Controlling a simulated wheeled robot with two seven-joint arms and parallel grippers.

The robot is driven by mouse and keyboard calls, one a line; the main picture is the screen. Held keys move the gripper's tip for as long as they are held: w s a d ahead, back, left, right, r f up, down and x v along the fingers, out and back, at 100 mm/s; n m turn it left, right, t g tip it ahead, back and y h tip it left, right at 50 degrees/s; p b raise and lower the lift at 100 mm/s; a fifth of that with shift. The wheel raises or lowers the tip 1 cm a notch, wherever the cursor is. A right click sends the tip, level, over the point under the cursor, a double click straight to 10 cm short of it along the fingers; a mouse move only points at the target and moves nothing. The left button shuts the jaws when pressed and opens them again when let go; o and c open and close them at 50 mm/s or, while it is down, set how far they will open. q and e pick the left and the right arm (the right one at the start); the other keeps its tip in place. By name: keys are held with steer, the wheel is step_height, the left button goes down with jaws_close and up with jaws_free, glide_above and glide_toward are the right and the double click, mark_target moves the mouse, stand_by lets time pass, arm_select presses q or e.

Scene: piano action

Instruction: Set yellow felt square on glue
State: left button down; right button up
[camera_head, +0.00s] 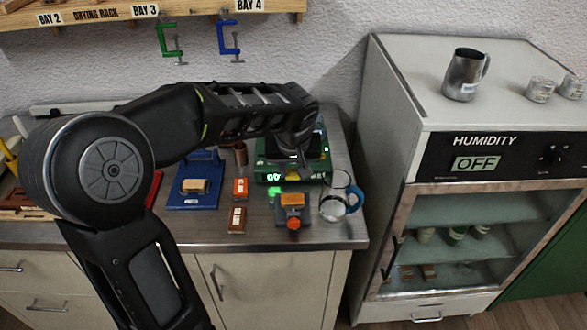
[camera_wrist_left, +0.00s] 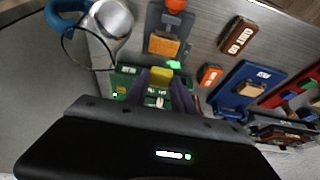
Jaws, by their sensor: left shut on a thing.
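My left gripper (camera_head: 303,164) is over the green device near the back of the bench. In the left wrist view the gripper (camera_wrist_left: 162,88) is shut on a small yellow square (camera_wrist_left: 161,75) at its fingertips. The yellow square is not clear in the head view. In front of the gripper, a grey fixture (camera_head: 290,216) with an orange-red knob holds an orange-brown block (camera_head: 292,199). The block also shows in the left wrist view (camera_wrist_left: 164,44), apart from the yellow square. I cannot make out glue on any surface. My right gripper is not in view.
The green device (camera_head: 268,174) has a lit display. A glass jug with a blue handle (camera_head: 335,205) stands at right. An orange-red block (camera_head: 240,189), a brown block (camera_head: 237,219) and a blue stand (camera_head: 192,201) lie left. The humidity cabinet (camera_head: 480,170) stands beyond the bench's right edge.

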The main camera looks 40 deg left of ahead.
arm_select(q)
steer(key=shift+d, duration=0.1)
steer(key=b, duration=0.3)
glide_above(293, 198)
steer(key=s, duration=0.1)
steer(key=shift+d+f, duration=0.2)
steer(key=shift+f, duration=1.05)
steer(key=shift+d+f, duration=0.15)
steer(key=shift+f, duration=1.05)
steer(key=shift+f+b, duration=0.95)
steer(key=shift+f+b, duration=0.55)
steer(key=shift+b, duration=0.35)
steer(key=c, duration=1)
jaws_free()
steer(key=shift+r, duration=0.1)
